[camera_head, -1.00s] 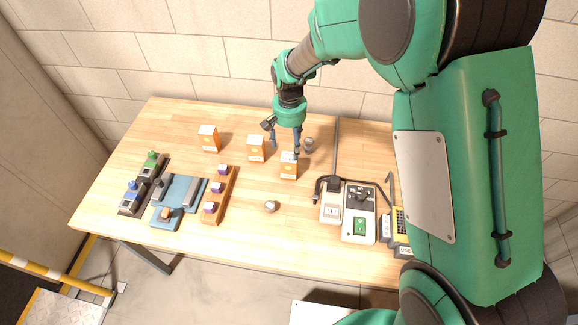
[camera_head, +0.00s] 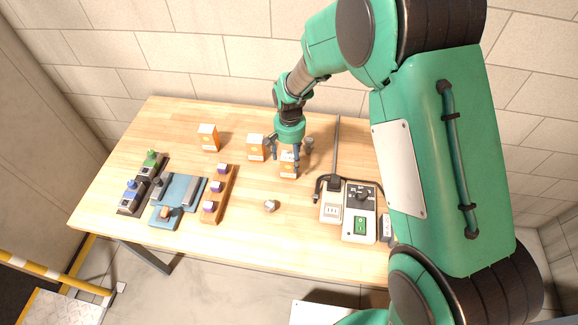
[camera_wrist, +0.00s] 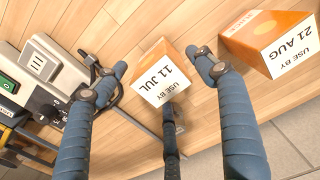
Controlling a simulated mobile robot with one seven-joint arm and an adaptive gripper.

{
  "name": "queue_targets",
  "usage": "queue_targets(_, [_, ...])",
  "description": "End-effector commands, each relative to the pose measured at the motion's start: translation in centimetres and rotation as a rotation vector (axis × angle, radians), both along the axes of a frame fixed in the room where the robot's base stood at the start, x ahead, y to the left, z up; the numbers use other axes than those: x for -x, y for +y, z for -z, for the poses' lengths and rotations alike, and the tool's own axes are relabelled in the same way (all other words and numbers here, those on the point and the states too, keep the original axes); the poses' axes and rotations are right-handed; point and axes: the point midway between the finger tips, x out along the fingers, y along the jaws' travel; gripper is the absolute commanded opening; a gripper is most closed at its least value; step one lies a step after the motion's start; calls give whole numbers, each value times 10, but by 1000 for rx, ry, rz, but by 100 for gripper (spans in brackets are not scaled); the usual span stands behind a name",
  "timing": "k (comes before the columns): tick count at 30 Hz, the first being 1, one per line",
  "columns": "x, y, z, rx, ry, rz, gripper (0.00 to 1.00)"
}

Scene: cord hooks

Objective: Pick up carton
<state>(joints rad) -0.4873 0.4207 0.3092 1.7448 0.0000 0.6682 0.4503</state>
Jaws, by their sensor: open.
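Three orange-and-white cartons stand on the wooden table: a left carton (camera_head: 208,138), a middle carton (camera_head: 256,147) and a right carton (camera_head: 289,166). My gripper (camera_head: 287,158) is above and around the right carton's top in the head view and partly covers it. In the wrist view my gripper (camera_wrist: 160,72) is open, with blue fingers spread on both sides of the carton marked "USE BY 11 JUL" (camera_wrist: 163,77). That carton is not clamped. A second carton, marked "USE BY 21 AUG" (camera_wrist: 270,40), stands to its right, outside the fingers.
A small grey metal part (camera_head: 309,145) stands close right of my gripper. A socket box (camera_head: 332,206) and a green-switch box (camera_head: 359,222) with black cord lie to the right. A wooden rack (camera_head: 217,196) and blue fixture (camera_head: 176,205) are left. The front middle is mostly clear.

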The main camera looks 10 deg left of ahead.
Motion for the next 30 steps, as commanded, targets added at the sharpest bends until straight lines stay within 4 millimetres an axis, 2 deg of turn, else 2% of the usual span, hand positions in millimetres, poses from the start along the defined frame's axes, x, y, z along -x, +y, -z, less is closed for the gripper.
queue_targets(17, [0, 0, 11, 0, 0, 0, 70])
queue_targets(30, [1, 2, 55, -1, -1, 0, 70])
